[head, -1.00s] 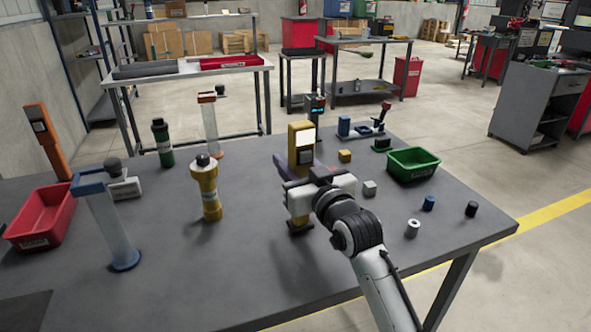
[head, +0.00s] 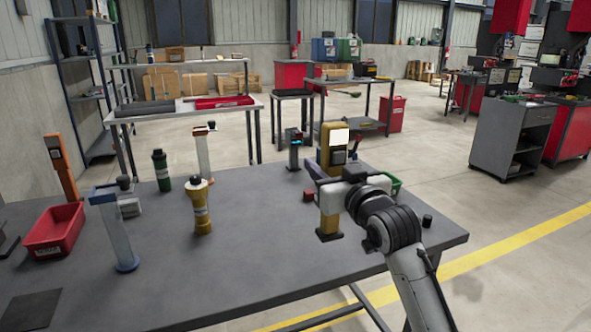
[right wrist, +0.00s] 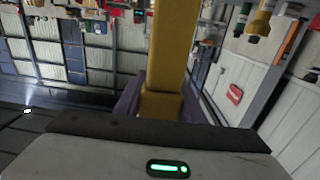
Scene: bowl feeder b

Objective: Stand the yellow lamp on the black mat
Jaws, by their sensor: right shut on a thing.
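The yellow lamp (head: 329,222) is a tall upright post with a lit white panel near its top and a dark square foot. My right gripper (head: 338,190) is shut around its post, at the right part of the table. I cannot tell whether its foot touches the table. In the right wrist view the yellow post (right wrist: 168,60) stands between the fingers. The black mat (head: 30,311) lies flat at the table's near left, partly cut off by the frame. My left gripper is not in view.
The front middle is clear.

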